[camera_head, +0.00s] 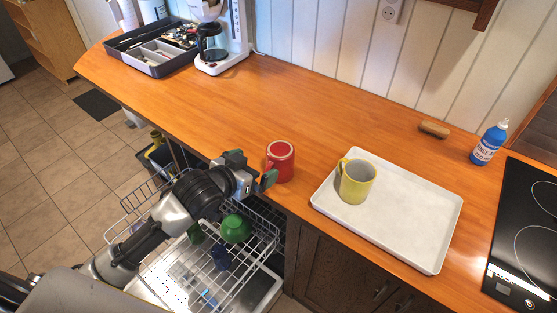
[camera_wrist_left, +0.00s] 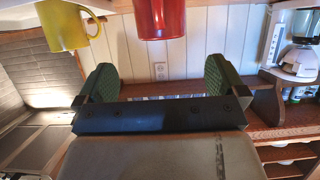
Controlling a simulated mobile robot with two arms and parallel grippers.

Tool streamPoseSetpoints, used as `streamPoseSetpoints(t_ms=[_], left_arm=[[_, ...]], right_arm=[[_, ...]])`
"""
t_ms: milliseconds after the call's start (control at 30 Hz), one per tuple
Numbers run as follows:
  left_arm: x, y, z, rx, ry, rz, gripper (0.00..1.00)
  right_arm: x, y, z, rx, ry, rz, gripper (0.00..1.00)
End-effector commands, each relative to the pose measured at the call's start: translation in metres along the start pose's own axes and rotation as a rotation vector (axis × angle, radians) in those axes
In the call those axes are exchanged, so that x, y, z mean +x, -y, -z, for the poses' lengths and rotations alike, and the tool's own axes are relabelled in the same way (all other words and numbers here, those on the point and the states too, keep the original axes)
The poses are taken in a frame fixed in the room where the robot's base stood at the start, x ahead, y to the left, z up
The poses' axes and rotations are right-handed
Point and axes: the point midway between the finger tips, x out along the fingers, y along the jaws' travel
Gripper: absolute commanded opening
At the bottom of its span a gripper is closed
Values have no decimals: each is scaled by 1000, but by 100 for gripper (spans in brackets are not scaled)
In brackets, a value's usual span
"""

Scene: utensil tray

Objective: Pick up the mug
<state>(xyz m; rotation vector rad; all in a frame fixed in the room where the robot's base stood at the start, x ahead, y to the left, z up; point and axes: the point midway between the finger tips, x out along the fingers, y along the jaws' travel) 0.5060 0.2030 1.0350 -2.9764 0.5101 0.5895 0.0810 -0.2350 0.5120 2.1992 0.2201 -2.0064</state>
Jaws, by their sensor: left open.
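A red mug (camera_head: 280,163) stands upright on the wooden counter (camera_head: 225,110) near its front edge. It also shows at the top middle of the left wrist view (camera_wrist_left: 160,18). A yellow mug (camera_head: 357,184) stands on a white tray to the right, and shows at the upper left of the wrist view (camera_wrist_left: 63,25). My left gripper (camera_head: 253,170) is just left of the red mug at the counter's front edge. In the wrist view its green-padded fingers (camera_wrist_left: 160,78) are wide apart with nothing between them. My right gripper is not in view.
The white tray (camera_head: 425,220) lies right of the red mug. An open dishwasher rack (camera_head: 262,243) with a green mug (camera_head: 236,228) and a blue cup (camera_head: 221,257) is below my left arm. A coffee maker (camera_head: 222,62) and utensil tray (camera_head: 155,69) stand far left. The counter behind the red mug is clear.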

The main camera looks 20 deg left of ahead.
Motion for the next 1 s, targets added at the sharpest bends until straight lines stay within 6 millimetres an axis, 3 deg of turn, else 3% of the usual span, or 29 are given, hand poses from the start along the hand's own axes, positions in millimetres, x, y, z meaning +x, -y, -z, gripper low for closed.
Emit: streamPoseSetpoints(t_ms=[300, 533, 800, 1000], left_arm=[[44, 0, 1, -2, 0, 0, 100], [58, 1, 2, -1, 2, 0, 100], [92, 2, 2, -1, 2, 0, 100], [102, 2, 1, 1, 1, -1, 100]], right_arm=[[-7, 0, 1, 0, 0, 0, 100], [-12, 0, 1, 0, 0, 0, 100], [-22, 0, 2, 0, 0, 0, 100], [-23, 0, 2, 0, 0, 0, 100]])
